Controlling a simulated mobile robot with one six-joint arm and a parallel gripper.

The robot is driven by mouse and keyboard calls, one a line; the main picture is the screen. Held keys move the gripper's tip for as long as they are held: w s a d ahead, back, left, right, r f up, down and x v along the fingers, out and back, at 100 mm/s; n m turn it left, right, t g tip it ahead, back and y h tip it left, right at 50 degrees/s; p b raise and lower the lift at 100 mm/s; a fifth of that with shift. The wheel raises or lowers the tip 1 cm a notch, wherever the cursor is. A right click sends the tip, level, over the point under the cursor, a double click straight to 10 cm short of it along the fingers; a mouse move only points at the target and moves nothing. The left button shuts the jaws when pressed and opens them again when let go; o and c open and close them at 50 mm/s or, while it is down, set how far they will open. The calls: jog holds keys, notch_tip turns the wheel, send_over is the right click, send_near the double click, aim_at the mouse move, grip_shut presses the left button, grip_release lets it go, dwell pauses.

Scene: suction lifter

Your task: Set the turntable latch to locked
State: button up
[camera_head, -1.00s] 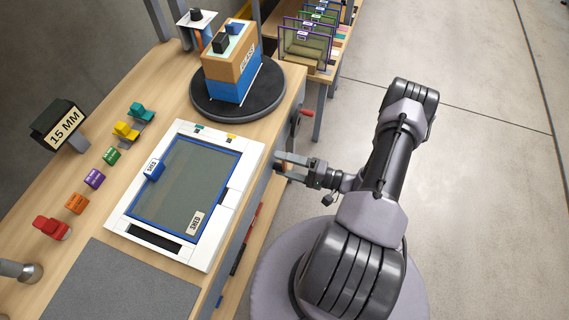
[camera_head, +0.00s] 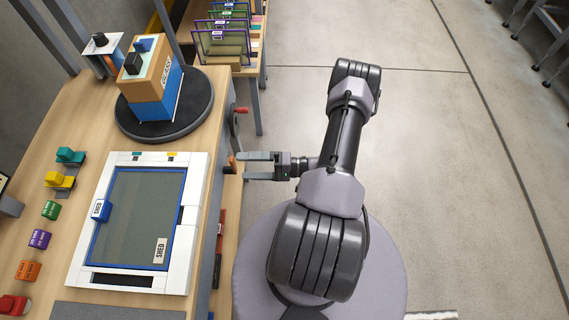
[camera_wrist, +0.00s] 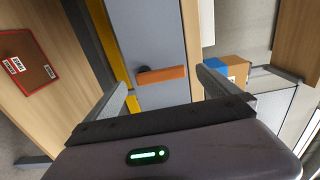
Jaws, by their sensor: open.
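The turntable (camera_head: 190,125) is a dark round disc on the bench, bearing a blue and tan block marked GLASS (camera_head: 158,85). An orange lever (camera_head: 233,165) sticks out from the bench's side; it also shows in the wrist view (camera_wrist: 162,75), with a dark pivot at its left end. I cannot read whether it is the latch or which setting it has. A red handle (camera_head: 241,110) sits farther along the same side, by the turntable. My gripper (camera_head: 247,166) is open and empty, with its fingers pointing at the orange lever. In the wrist view the lever lies between and beyond the fingertips.
A white frame with a blue-edged pane (camera_head: 140,220) lies on the bench near the front. Several coloured blocks line the bench's left, such as a yellow one (camera_head: 60,180). A rack of panes (camera_head: 225,42) stands behind. The floor (camera_head: 450,150) to the right is clear.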

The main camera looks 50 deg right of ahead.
jog(key=p+v, duration=0.1)
jog(key=v, duration=1.1)
jog(key=shift+s+d, duration=0.15)
jog(key=shift+s, duration=0.15)
jog(key=w+a+r+n+g+h, duration=0.1)
jog(key=w+a+r+n+g, duration=0.15)
jog(key=a+r+g, duration=0.4)
jog(key=w+a+r+n+g, duration=0.1)
jog(key=w+r+g, duration=0.25)
jog(key=r, duration=0.55)
jog(key=w+a+r+n+g+h, duration=0.15)
jog(key=w+a+r+g, duration=0.25)
jog(key=r, duration=0.4)
jog(key=s+a+r+t+h, duration=0.2)
jog(key=s+a+r+h, duration=0.1)
jog(key=a+r, duration=0.4)
jog(key=s+a+r+n+t+h, duration=0.1)
jog(key=s+a+r+t+h, duration=0.2)
jog(key=a+r, duration=0.4)
jog(key=shift+s+a, duration=0.9)
